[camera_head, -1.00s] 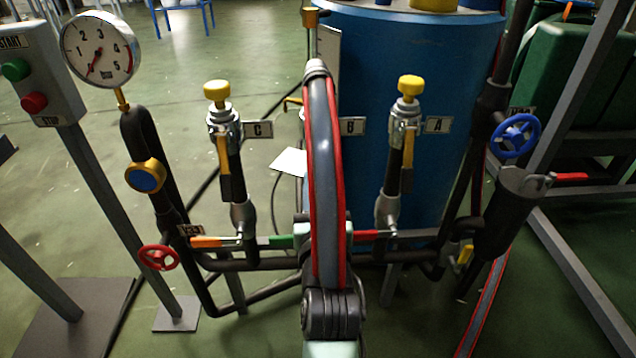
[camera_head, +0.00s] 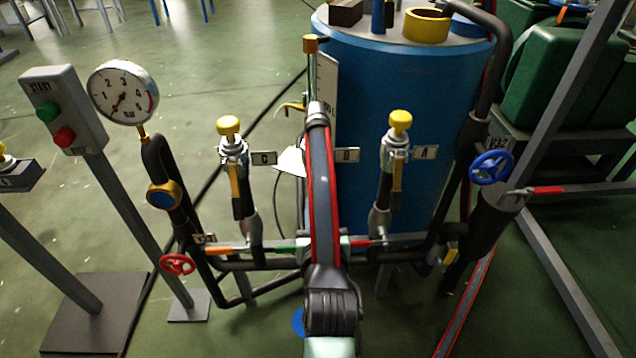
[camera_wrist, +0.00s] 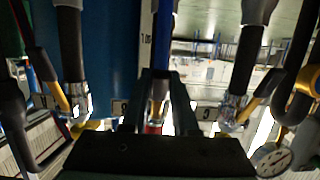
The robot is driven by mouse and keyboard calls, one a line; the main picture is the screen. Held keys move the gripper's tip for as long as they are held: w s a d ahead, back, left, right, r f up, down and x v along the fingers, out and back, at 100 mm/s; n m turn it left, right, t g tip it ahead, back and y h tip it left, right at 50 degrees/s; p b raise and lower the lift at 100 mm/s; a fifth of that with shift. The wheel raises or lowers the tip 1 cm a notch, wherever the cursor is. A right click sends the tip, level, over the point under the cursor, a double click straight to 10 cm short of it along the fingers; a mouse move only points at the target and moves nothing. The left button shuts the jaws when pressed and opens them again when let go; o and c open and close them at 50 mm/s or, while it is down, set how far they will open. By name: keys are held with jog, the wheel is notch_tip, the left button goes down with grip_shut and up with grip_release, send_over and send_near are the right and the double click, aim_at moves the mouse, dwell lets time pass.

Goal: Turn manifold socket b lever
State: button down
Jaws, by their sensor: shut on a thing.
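The manifold's socket B is mostly hidden behind my arm in the head view; its label plate (camera_head: 347,154) shows just right of the arm. In the wrist view, my gripper (camera_wrist: 160,103) is at the middle socket, beside the B plate (camera_wrist: 120,108). The exact lever angle is hard to tell. Socket C (camera_head: 234,160) is on the left and socket A (camera_head: 395,160) on the right, each with a yellow cap and a yellow lever hanging down.
A blue tank (camera_head: 400,100) stands behind the manifold. A pressure gauge (camera_head: 123,92), red handwheel (camera_head: 177,264) and start/stop box (camera_head: 62,108) are at left. A blue handwheel (camera_head: 491,167) is at right. Orange, green and red handles line the lower pipe.

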aim_at(318, 204)
jog(key=shift+s+r+g+p, duration=0.4)
jog(key=shift+r+g+p, duration=0.25)
jog(key=shift+p, duration=1.55)
jog(key=shift+s+r+g+p, duration=0.35)
jog(key=shift+r+g+p, duration=0.25)
jog(key=shift+p, duration=1.55)
jog(key=r+g+p, duration=0.1)
jog(key=p, duration=0.4)
jog(key=s+r+g+p, duration=0.1)
jog(key=g+p, duration=0.1)
jog(key=p, duration=0.3)
jog(key=shift+s+g, duration=0.2)
jog(key=shift+g, duration=0.05)
jog(key=shift+s+r+g+p, duration=0.2)
jog(key=shift+r+g+p, duration=0.75)
jog(key=shift+g+p, duration=0.9)
jog(key=shift+s+r+g+p, duration=0.2)
jog(key=shift+r+g+p, duration=0.9)
jog(key=shift+p, duration=1.2)
jog(key=shift+f, duration=0.2)
jog(key=c, duration=0.7)
grip_release()
jog(key=shift+r, duration=0.1)
